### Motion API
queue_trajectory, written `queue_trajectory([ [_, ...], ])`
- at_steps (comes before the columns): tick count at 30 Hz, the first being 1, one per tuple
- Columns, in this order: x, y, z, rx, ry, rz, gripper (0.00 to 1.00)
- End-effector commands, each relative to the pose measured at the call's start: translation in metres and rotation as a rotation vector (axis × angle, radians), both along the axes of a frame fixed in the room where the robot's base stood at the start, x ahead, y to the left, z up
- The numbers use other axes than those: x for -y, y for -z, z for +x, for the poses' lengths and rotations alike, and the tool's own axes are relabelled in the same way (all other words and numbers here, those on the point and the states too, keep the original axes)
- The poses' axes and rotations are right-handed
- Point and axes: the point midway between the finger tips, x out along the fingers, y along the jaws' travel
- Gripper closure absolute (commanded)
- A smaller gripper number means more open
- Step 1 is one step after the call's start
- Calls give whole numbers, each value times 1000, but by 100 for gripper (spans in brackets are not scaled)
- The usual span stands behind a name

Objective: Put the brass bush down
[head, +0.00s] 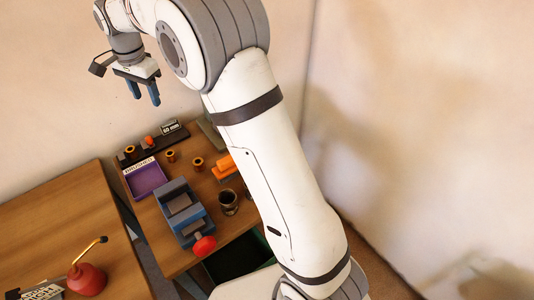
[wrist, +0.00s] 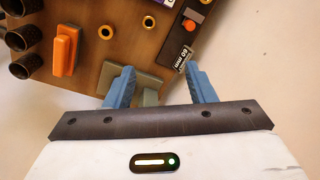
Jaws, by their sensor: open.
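My gripper (head: 146,98) is raised well above the far end of the workbench (head: 166,262) in the head view. In the wrist view its two blue fingers (wrist: 160,72) are apart with nothing between them. Two small brass bushes stand apart on the wood, one (head: 170,156) nearer the purple tray and one (head: 197,163) nearer the orange part. They also show in the wrist view, one (wrist: 106,32) to the left and one (wrist: 148,21) to the right. Another brass bush (head: 130,152) sits at the dark rail. The gripper touches none of them.
A dark rail (wrist: 177,44) with an orange knob and a "60 mm" label lies along the back edge. A purple tray (head: 148,180), blue-grey vise (head: 180,205), dark cup (head: 229,201) and orange part (head: 224,167) crowd the bench. A red oil can (head: 87,279) stands on the left table.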

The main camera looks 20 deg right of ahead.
Motion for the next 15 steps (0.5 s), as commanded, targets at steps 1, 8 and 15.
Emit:
queue_trajectory([
  [1,24,-14,-15,17,-39,1,50],
  [8,111,-45,-93,81,-262,-18,50],
  [15,181,-41,-195,144,-492,-66,50],
])
